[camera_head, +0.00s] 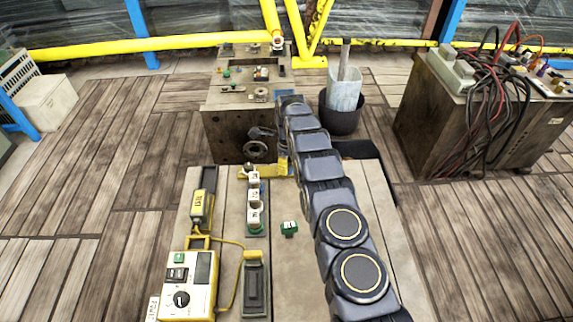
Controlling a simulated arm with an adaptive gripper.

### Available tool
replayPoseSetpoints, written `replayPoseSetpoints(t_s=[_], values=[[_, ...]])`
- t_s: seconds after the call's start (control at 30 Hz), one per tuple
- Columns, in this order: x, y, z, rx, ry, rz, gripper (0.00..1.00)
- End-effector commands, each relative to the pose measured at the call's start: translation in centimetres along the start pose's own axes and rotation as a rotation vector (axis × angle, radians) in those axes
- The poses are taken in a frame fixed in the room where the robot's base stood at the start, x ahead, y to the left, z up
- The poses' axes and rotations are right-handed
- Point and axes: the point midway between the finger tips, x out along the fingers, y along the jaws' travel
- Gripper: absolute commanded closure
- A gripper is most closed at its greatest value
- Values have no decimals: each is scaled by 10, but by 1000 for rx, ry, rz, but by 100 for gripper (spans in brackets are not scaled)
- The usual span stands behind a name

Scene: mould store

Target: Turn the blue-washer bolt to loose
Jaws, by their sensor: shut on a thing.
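My arm reaches away over the right side of the near table, and its far end bends left. My gripper (262,132) is small and dark there, in front of the wooden block (222,130). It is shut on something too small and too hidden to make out. A dark round fitting with a pale centre (255,151) is just below it, at the block's front face. I cannot tell whether they touch. No blue washer or bolt can be picked out clearly.
The near table holds a yellow-and-white meter (190,283), a yellow handheld device (203,205), white-topped blocks (254,203), a small green block (289,228) and a dark case (255,287). A dark pot (341,119) stands behind my arm. A cable-covered cabinet (437,127) stands right.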

Motion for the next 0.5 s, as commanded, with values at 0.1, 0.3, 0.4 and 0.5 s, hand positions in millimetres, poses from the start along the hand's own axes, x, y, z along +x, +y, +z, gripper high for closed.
replayPoseSetpoints(t_s=[0.1,0.3,0.4,0.5], values=[[1,0,0,-110,0,0,100],[2,0,0,-299,0,0,100],[2,0,0,-394,0,0,100],[2,0,0,-489,0,0,100]])
